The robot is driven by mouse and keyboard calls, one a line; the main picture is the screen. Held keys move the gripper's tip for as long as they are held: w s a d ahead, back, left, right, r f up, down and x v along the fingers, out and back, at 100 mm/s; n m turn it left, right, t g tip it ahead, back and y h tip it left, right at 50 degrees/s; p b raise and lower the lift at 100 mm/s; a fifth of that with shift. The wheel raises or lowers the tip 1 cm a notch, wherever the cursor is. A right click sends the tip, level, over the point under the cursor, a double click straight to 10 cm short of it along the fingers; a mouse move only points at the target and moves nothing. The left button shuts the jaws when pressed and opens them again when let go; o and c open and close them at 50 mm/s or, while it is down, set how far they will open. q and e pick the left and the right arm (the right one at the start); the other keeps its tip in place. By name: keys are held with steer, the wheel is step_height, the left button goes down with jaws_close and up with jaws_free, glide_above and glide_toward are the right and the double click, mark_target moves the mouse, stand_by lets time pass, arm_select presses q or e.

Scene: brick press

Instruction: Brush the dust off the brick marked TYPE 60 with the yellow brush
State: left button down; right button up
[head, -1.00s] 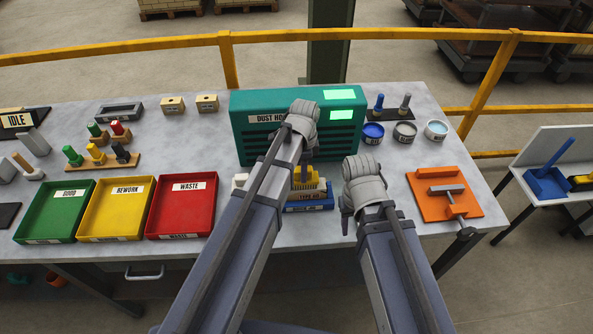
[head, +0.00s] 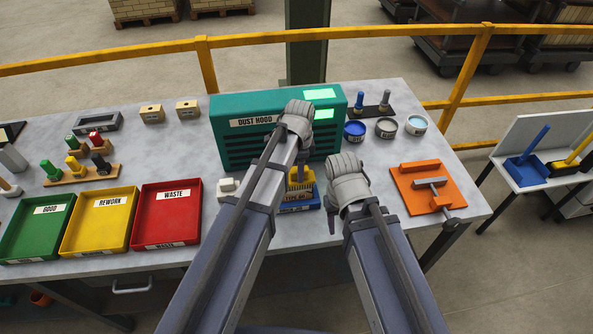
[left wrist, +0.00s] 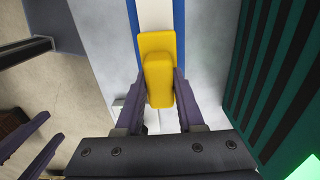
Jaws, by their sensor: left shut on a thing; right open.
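My left gripper (left wrist: 160,95) is shut on the yellow brush (left wrist: 158,75), which fills the middle of the left wrist view. In the head view the brush (head: 301,177) shows just beyond my left arm, over the brick marked TYPE 60 (head: 299,194). The brick sits on a blue base (head: 304,207) in front of the dust hood, and my arm hides its left part. In the left wrist view the pale brick (left wrist: 155,14) runs under the brush between blue edges. Whether bristles touch it I cannot tell. My right gripper (left wrist: 25,140) is open and empty beside the bench.
The green dust hood (head: 235,140) stands close behind the brick. An orange board (head: 415,200) with a tool lies at the right. Green, yellow and red trays (head: 168,235) stand at the left. Small pots (head: 386,128) stand at the back right.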

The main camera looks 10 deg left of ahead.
arm_select(q)
steer(key=shift+w+d+r, duration=0.1)
steer(key=shift+w+d, duration=0.15)
steer(key=shift+d, duration=0.5)
steer(key=shift+w+d, duration=0.25)
steer(key=shift+d, duration=0.45)
steer(key=shift+a, duration=0.1)
steer(key=shift+s+a, duration=0.25)
steer(key=shift+a, duration=0.45)
steer(key=shift+s+a, duration=0.25)
steer(key=shift+a, duration=0.55)
steer(key=shift+s+a, duration=0.25)
steer(key=shift+a, duration=0.5)
steer(key=shift+s+a, duration=0.2)
steer(key=shift+a, duration=0.55)
steer(key=shift+s+a, duration=0.3)
steer(key=shift+a, duration=0.7)
steer(key=shift+s+a, duration=0.35)
steer(key=shift+a, duration=0.65)
steer(key=shift+s+a, duration=0.3)
steer(key=shift+a, duration=0.7)
steer(key=shift+w+d, duration=0.1)
steer(key=shift+d, duration=0.05)
